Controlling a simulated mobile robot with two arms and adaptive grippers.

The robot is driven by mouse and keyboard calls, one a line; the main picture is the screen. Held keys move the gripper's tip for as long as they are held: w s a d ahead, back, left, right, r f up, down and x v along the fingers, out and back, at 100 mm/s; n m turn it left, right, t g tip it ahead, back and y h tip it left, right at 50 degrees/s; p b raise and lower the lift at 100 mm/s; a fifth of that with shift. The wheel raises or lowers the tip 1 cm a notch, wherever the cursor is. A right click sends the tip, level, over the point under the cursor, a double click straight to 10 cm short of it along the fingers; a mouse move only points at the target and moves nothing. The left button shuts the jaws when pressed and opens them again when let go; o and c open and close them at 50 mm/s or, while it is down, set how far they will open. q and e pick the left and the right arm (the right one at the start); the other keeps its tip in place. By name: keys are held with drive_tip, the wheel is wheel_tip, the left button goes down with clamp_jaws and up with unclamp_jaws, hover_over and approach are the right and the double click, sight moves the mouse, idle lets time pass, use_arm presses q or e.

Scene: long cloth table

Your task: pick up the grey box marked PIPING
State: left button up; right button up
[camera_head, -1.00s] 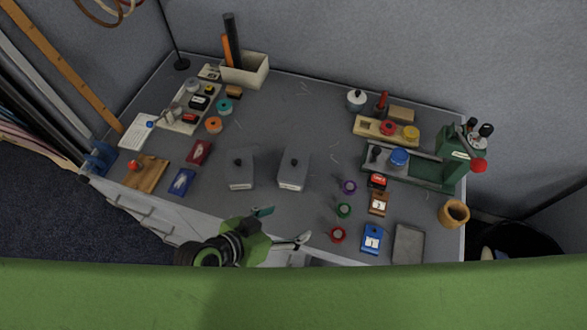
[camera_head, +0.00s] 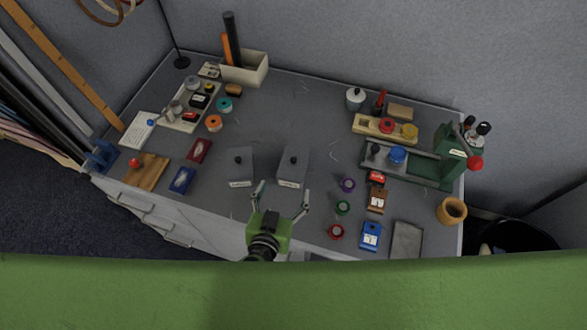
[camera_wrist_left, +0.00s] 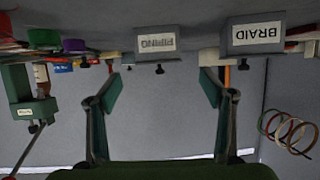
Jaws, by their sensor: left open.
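The grey box marked PIPING (camera_head: 293,162) has a dark knob on top and stands on the table; it is the right one of two similar grey boxes in the head view. In the left wrist view, which looks upside down, the PIPING box (camera_wrist_left: 181,43) shows between the fingers with its label facing me. My left gripper (camera_head: 281,196) is open and empty at the front of this box, its fingers spread toward the two sides. It also shows in the left wrist view (camera_wrist_left: 162,88). My right gripper is not in view.
The grey box marked BRAID (camera_head: 240,162) stands close to the left of the PIPING box. Purple, green and red spools (camera_head: 343,208) lie to the right. The table behind the boxes is clear.

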sight(290, 175)
use_arm(q)
drive_tip(key=x, duration=0.5)
drive_tip(key=shift+w+b, duration=0.2)
drive_tip(key=shift+b, duration=0.1)
drive_tip(key=shift+x, duration=0.9)
drive_tip(key=x, duration=0.2)
drive_tip(key=b+x, duration=0.1)
drive_tip(key=x, duration=0.1)
drive_tip(key=shift+w+d+r, duration=0.1)
drive_tip(key=shift+w+d, duration=0.2)
drive_tip(key=shift+r, duration=0.1)
drive_tip(key=shift+s, duration=0.1)
drive_tip(key=c, duration=0.4)
clamp_jaws()
